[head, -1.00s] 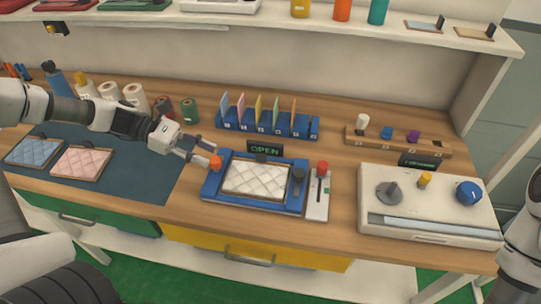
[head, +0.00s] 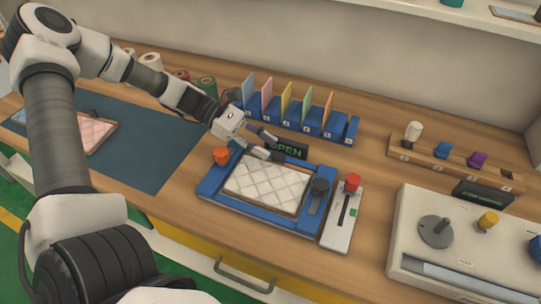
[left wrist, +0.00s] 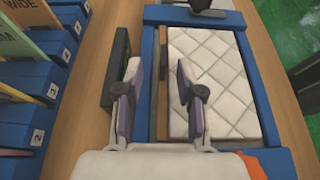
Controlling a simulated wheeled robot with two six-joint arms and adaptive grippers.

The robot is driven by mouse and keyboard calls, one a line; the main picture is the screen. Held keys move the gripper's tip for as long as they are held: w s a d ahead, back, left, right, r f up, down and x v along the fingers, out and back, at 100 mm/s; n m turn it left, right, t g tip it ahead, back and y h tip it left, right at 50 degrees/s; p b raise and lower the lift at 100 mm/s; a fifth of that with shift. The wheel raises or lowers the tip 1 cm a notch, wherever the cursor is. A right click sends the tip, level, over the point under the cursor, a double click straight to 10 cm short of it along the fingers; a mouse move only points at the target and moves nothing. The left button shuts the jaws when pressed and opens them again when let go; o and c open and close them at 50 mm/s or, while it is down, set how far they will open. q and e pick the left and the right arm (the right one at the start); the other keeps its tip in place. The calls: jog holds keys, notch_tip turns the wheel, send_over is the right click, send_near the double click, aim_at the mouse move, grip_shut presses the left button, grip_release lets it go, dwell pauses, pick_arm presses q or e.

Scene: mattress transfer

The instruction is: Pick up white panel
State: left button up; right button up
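The white panel (head: 265,188), quilted in a diamond pattern, lies flat in a blue frame (head: 214,180) on the bench. My left gripper (head: 270,147) hangs over the frame's back edge, close to the OPEN sign (head: 290,151). In the left wrist view its two fingers (left wrist: 163,93) are apart with nothing held between them. Whether either finger touches anything, I cannot tell. My right gripper is out of view.
An orange knob (head: 221,155) and a dark clamp-like handle (head: 318,190) flank the frame. A red-topped lever unit (head: 342,225) stands to its right. A blue rack (head: 310,128) of coloured cards is behind. A pink pad (head: 95,133) lies on the dark mat (head: 150,160).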

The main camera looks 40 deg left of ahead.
aim_at(274, 151)
pick_arm(q)
jog(key=x, duration=0.1)
jog(key=b+x, duration=0.1)
jog(key=x, duration=0.1)
jog(key=shift+s+f, duration=0.1)
jog(key=shift+s, duration=0.15)
jog(key=shift+w+d, duration=0.25)
jog(key=shift+s+a, duration=0.1)
jog(key=shift+s, duration=0.05)
grip_shut()
